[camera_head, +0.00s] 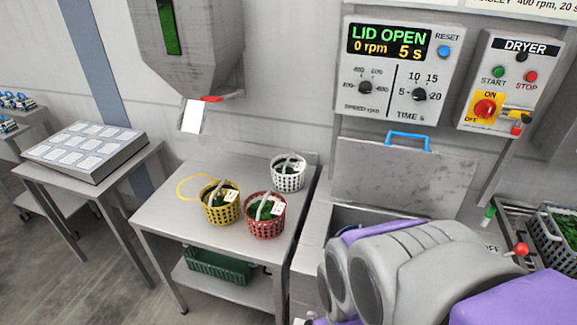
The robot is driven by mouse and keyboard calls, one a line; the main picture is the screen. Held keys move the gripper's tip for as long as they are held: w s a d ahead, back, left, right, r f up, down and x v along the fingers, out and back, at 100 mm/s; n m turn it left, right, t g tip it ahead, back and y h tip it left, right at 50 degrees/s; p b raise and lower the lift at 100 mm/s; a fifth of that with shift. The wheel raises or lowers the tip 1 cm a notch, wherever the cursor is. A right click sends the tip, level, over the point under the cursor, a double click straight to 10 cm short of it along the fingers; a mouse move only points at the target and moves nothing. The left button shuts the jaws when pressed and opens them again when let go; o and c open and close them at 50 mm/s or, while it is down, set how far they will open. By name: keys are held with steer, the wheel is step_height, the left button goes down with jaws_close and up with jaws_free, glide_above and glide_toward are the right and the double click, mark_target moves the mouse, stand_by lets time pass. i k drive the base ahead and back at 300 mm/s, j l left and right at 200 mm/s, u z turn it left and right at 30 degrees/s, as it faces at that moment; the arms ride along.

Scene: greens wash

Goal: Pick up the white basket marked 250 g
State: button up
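A small white basket (287,183) stands upright on a steel table (180,227), near its back right corner. It has a pale handle, greens inside and a white tag whose print is too small to read. A yellow basket (219,214) and a red basket (265,229) stand in front of it, also with greens, handles and tags. My grey and purple arm fills the lower right of the view, apart from the baskets. My gripper's fingers do not show.
A dispenser (190,45) hangs above the table's back edge. A yellow ring (186,180) marks the tabletop. A dryer with a raised lid (400,182) stands right of the table. A green crate (215,267) sits on the lower shelf. The table's left front is clear.

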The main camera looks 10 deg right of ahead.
mark_target(287, 179)
steer(key=k+j+z, duration=0.15)
steer(key=j, duration=0.55)
steer(key=i+j+z, duration=0.2)
steer(key=j, duration=0.15)
steer(key=j+z, duration=0.2)
steer(key=j, duration=0.2)
steer(key=i+j+z, duration=0.2)
steer(key=j, duration=0.2)
steer(key=j+z, duration=0.2)
steer(key=j, duration=0.2)
steer(key=i+j+z, duration=0.2)
steer(key=i, duration=0.25)
steer(key=i+j+z, duration=0.2)
steer(key=i, duration=0.25)
steer(key=i+j, duration=0.05)
steer(key=j, duration=0.05)
